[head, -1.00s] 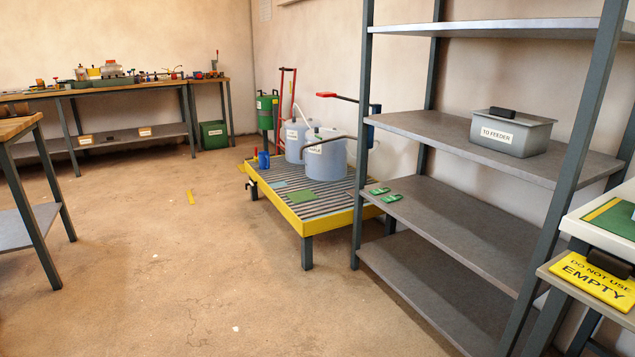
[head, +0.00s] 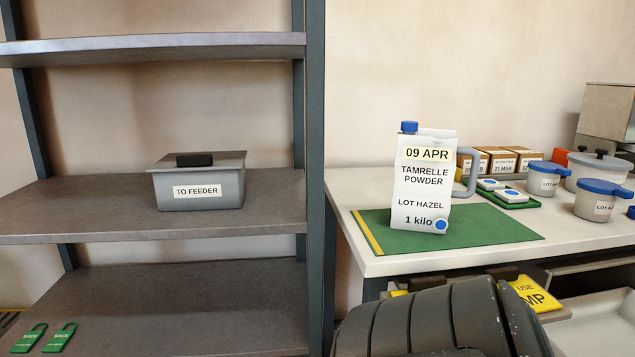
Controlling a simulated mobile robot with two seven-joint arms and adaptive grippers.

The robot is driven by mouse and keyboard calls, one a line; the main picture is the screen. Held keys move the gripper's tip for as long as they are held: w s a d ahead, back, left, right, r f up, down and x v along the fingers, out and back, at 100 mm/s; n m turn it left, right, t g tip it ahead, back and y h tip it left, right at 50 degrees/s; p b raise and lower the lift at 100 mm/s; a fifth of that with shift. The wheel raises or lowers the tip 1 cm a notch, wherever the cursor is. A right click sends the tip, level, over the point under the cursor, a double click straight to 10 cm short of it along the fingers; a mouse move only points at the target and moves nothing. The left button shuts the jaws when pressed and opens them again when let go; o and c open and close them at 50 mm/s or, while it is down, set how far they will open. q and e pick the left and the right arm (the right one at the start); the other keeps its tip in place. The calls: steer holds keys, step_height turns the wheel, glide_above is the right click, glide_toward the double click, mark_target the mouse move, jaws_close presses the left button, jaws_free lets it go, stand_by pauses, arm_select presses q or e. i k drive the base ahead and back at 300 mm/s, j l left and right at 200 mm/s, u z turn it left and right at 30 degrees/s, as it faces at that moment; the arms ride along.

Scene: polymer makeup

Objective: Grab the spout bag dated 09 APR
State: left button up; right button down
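The spout bag dated 09 APR (head: 424,190) stands upright on a green mat (head: 505,231) on the white table at right. It is white, with a blue spout cap at its top left and a grey handle at its right side. Its front reads TAMRELLE POWDER, LOT HAZEL, 1 kilo, with a blue dot at the lower right corner. Nothing hides its front. Neither of my grippers is in view.
Blue-lidded pots (head: 602,202), small dated boxes (head: 503,160) and a green tray (head: 520,204) stand right of the bag. A shelf post (head: 315,170) rises to its left. A grey TO FEEDER bin (head: 199,183) sits on the shelf. A dark ribbed shape fills the bottom front.

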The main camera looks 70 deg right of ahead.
mark_target(425, 164)
steer(key=i+z, duration=0.2)
steer(key=z, duration=1.5)
